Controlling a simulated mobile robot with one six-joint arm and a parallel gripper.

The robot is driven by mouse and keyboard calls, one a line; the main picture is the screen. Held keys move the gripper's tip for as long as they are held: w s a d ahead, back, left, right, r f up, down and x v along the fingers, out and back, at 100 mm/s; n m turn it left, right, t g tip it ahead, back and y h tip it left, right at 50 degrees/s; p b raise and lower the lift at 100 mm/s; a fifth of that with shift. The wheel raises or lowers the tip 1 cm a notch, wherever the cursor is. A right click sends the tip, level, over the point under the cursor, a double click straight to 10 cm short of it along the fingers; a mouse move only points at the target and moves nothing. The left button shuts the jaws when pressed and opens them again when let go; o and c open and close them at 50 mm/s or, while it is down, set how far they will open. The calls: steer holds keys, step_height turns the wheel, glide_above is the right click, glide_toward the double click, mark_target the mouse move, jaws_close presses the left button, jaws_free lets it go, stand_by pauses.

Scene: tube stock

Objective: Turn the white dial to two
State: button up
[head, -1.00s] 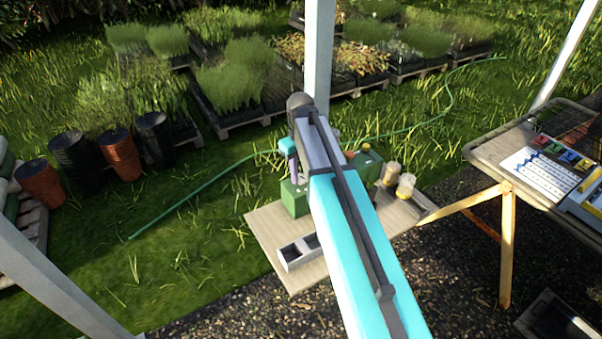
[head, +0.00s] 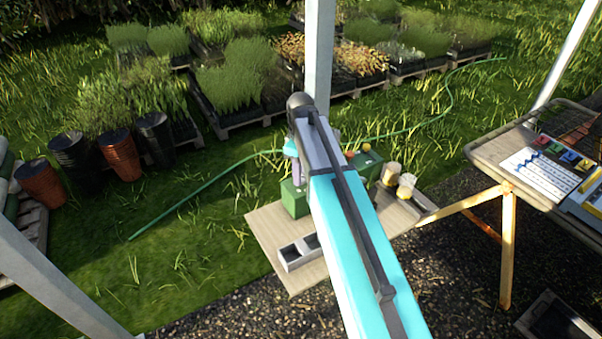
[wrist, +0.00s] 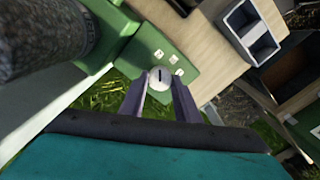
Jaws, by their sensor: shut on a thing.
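The white dial (wrist: 160,78) shows in the wrist view on the face of a green box (wrist: 142,57), with a dark pointer line across it. Several small white label plates (wrist: 173,59) sit around the dial, their marks too small to read. My gripper (wrist: 160,92) has its two grey fingers on either side of the dial and is shut on it. In the head view the green box (head: 293,200) stands on a wooden board, and my arm hides the dial and most of the gripper.
A grey two-compartment tray (head: 299,252) lies on the wooden board (head: 265,232). Two jars (head: 406,186) stand at its right. A side table (head: 490,150) with cards is farther right. A green hose (head: 200,188) crosses the grass.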

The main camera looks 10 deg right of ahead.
steer(key=shift+w+r, duration=0.1)
steer(key=o, duration=1)
steer(key=shift+o, duration=0.2)
steer(key=shift+r, duration=0.1)
step_height(320, 180, up, 14)
steer(key=b, duration=0.3)
steer(key=shift+f, duration=0.25)
steer(key=shift+f, duration=0.1)
